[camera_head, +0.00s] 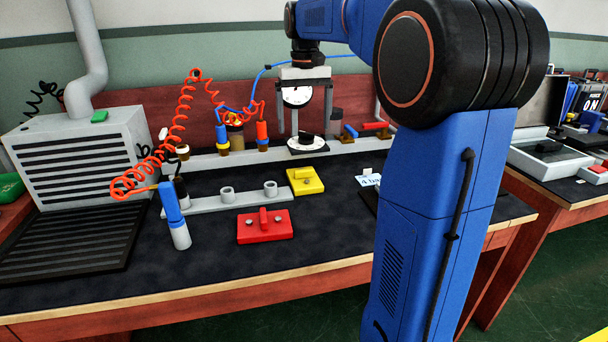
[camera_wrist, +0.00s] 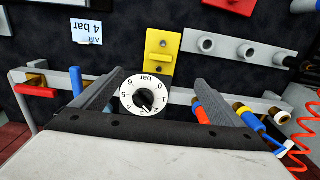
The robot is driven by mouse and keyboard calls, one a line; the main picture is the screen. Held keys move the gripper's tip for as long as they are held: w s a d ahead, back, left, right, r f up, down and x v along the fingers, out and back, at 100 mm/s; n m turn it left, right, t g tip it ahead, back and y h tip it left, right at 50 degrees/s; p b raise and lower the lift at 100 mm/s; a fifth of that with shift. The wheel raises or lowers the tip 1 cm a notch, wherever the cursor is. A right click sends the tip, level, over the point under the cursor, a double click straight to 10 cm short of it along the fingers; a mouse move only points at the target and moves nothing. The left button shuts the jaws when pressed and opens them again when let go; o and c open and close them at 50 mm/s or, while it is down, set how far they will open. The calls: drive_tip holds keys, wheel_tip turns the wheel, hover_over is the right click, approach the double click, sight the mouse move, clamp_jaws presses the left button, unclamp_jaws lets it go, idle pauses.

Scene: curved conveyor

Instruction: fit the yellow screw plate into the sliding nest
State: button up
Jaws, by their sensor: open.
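The yellow screw plate (camera_head: 305,181) lies flat on the dark bench top, with a raised grip on it. It also shows in the wrist view (camera_wrist: 164,50), beyond the fingertips. My gripper (camera_head: 305,135) points down over the back of the bench, behind the plate, fingers spread. In the wrist view my gripper (camera_wrist: 156,85) has a round bar dial (camera_wrist: 129,93) with a black knob between its fingers and holds nothing visible. A grey strip with two round sockets (camera_head: 248,197) lies left of the plate. I cannot tell whether that is the sliding nest.
A red plate (camera_head: 280,227) lies in front of the strip. A blue-topped tool (camera_head: 171,205) stands at left with a coiled orange hose (camera_head: 184,110). A grey rail (camera_head: 207,161) with fittings crosses the back. The front right bench is partly hidden by my arm.

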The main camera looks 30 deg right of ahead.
hover_over(304, 170)
wheel_tip(304, 170, down, 11)
drive_tip(key=shift+w+d+r, duration=0.1)
drive_tip(key=shift+w+d, duration=0.05)
drive_tip(key=shift+f, duration=2.85)
drive_tip(key=c, duration=1.4)
drive_tip(key=shift+r, duration=0.1)
drive_tip(key=shift+r, duration=0.45)
wheel_tip(304, 170, up, 3)
drive_tip(key=shift+f, duration=0.15)
drive_tip(key=s+a, duration=0.1)
drive_tip(key=s, duration=0.5)
drive_tip(key=s+a, duration=0.2)
drive_tip(key=s, duration=0.3)
drive_tip(key=s+a, duration=0.2)
drive_tip(key=s, duration=0.4)
drive_tip(key=shift+s+a+f, duration=0.1)
drive_tip(key=shift+s, duration=0.2)
